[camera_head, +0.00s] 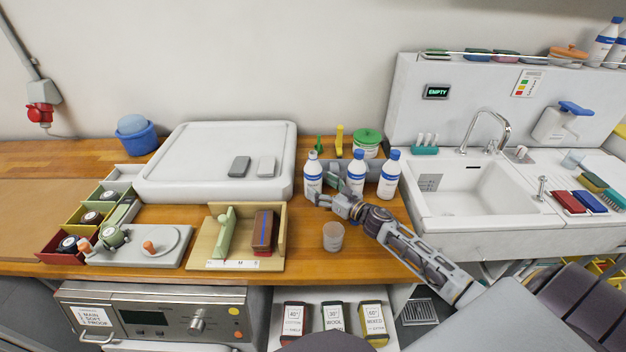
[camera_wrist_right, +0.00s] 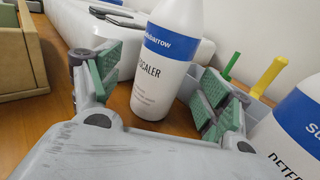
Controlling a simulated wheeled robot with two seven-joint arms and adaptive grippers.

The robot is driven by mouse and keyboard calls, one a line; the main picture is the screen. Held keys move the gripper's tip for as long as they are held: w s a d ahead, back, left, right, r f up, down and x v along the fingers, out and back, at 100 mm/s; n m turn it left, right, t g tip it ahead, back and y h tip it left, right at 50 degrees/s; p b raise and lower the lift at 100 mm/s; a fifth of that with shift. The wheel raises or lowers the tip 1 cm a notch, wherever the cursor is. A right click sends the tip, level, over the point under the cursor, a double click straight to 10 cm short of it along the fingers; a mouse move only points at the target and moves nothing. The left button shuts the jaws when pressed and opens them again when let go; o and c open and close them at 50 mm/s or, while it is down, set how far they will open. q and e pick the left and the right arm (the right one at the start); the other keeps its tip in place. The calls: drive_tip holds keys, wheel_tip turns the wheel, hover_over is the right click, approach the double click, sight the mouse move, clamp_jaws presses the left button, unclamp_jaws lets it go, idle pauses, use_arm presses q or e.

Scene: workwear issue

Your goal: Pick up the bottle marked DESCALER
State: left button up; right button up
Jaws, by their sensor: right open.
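The DESCALER bottle (camera_head: 313,172) is white with a blue band and stands upright on the wooden counter, leftmost of three similar bottles. In the right wrist view the bottle (camera_wrist_right: 165,70) shows the letters "SCALER", with the start of the word turned out of sight. My right gripper (camera_head: 325,193) is open. In the wrist view its green-padded fingers (camera_wrist_right: 158,88) lie on either side of the bottle, with visible gaps. My left gripper is not in view.
The middle bottle (camera_head: 356,170) and right bottle (camera_head: 389,172) stand close by; one labelled "DETE..." (camera_wrist_right: 297,120) is beside the right finger. A clear cup (camera_head: 333,236) stands in front.

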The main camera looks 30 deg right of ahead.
sight(319, 184)
drive_tip(key=shift+d+p+x, duration=0.2)
drive_tip(key=shift+p+x, duration=0.3)
drive_tip(key=shift+x, duration=2.05)
drive_tip(key=shift+f, duration=0.15)
drive_tip(key=c, duration=1.3)
